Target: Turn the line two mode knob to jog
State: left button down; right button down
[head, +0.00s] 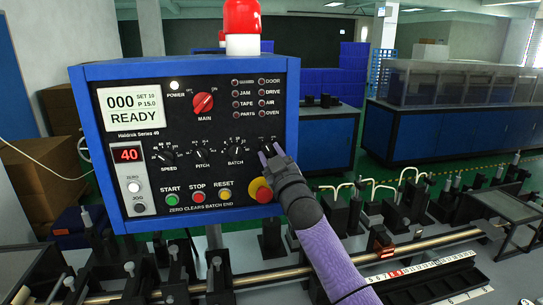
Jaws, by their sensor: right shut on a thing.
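A blue control box with a black panel face (215,100) stands at left centre in the head view. Its lower row holds the speed knob (165,156), pitch knob (200,153), batch knob (235,152) and a rightmost black knob (267,142), which I take as the mode knob. My right gripper (271,152) is shut on this knob, its fingers at the knob's sides. The gripper hides the knob's lower part and its name, and I cannot read where the knob points. My left gripper is not in view.
A red and yellow stop button (261,190) sits just below my right gripper. The red main switch (203,104) is above. Start, stop and reset buttons line the panel's bottom. A metal rod (270,276) and a ruler (420,268) lie below, among black fixtures.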

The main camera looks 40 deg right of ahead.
jog(key=m+h, duration=0.2)
jog(key=m, duration=0.2)
jog(key=shift+a+f+g, duration=0.1)
jog(key=shift+g, duration=0.2)
jog(key=m+h, duration=0.2)
jog(key=m, duration=0.2)
jog(key=shift+g, duration=0.4)
jog(key=m+g+h, duration=0.1)
jog(key=m, duration=0.2)
jog(key=m+h+p, duration=0.1)
jog(key=m, duration=0.2)
jog(key=shift+w+a+g+h, duration=0.1)
jog(key=shift+g+h, duration=0.2)
jog(key=shift+g, duration=0.1)
jog(key=shift+m+g+h+p, duration=0.3)
jog(key=shift+m+g+p, duration=0.3)
jog(key=shift+m, duration=0.7)
jog(key=c, duration=0.6)
grip_release()
